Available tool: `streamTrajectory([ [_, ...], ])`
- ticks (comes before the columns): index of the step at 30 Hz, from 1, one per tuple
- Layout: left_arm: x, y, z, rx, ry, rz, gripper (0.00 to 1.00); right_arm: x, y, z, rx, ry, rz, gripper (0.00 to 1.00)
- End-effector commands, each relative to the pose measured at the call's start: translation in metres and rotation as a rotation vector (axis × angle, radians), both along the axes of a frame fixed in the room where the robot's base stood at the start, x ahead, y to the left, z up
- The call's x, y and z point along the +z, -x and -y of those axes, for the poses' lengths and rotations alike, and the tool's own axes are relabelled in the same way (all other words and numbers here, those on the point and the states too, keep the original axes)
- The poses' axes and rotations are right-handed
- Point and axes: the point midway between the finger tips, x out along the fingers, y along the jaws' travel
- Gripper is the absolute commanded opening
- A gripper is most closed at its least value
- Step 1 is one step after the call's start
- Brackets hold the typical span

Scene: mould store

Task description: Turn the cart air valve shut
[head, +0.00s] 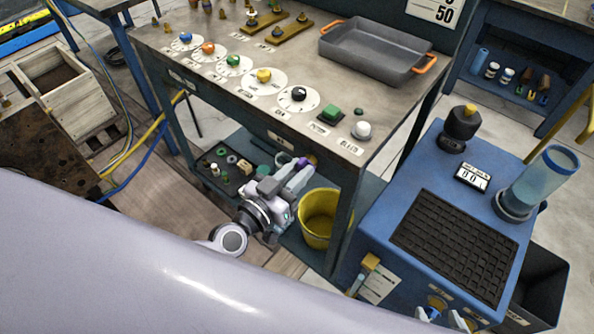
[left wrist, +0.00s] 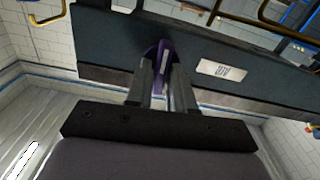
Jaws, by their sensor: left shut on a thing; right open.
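In the left wrist view the two fingers of this gripper (left wrist: 161,78) close around the purple handle (left wrist: 151,52), which stands in front of a dark blue-grey panel. A white label (left wrist: 222,70) is on the panel beside it; I cannot read it. The fingers hide part of the handle, and its turn angle is unclear. My right gripper (head: 445,318) is partly in view at the bottom edge, open, by the blue cabinet's front.
The bench top (head: 300,130) holds several coloured dial knobs and a grey tray (head: 372,50). A yellow bucket (head: 318,222) stands right of my left gripper. A wooden crate (head: 65,85) is at left.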

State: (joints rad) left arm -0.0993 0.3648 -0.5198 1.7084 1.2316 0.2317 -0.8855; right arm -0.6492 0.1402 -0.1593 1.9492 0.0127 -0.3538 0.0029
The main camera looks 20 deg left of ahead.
Motion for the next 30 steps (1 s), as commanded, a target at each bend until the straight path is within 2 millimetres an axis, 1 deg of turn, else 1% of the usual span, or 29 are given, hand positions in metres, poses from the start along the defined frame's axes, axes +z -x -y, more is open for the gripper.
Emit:
streamTrajectory([
  [8, -0.0006, -0.0001, -0.0012, 0.000, 0.189, -0.071, 0.00, 0.0015, 0.0003, 0.0000, 0.000, 0.000, -0.001, 0.60],
  [30, -0.0038, -0.0011, -0.0041, 0.000, 0.851, -0.309, 0.00, -0.0061, 0.0005, -0.0003, -0.001, -0.002, -0.004, 0.60],
])
